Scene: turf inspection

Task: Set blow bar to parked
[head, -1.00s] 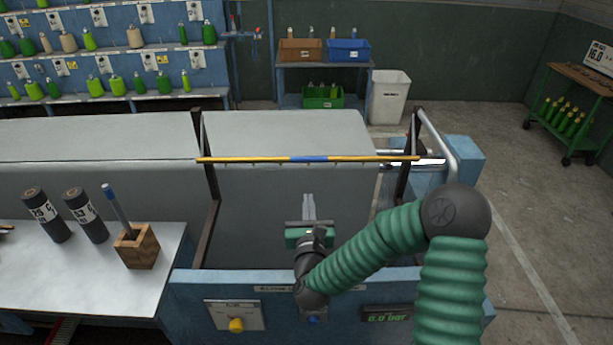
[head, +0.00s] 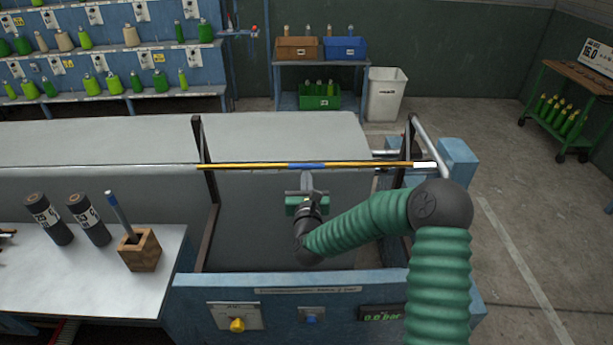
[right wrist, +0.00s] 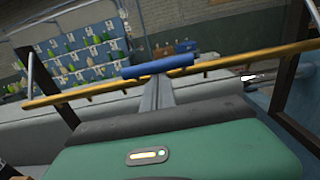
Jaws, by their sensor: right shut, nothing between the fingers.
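The blow bar (head: 260,166) is a yellow rod with a blue grip (head: 306,166) in its middle. It spans two dark uprights above the grey bed of the machine. My right gripper (head: 307,178) is shut and empty. Its fingertips are at or just below the blue grip in the head view. In the right wrist view the shut fingers (right wrist: 157,95) point at the blue grip (right wrist: 158,66), with their tips hidden behind or touching it; I cannot tell which. My left gripper is not in view.
A white table (head: 60,280) at left holds two dark cylinders and a wooden pen holder (head: 139,250). A white bin (head: 385,95) stands behind.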

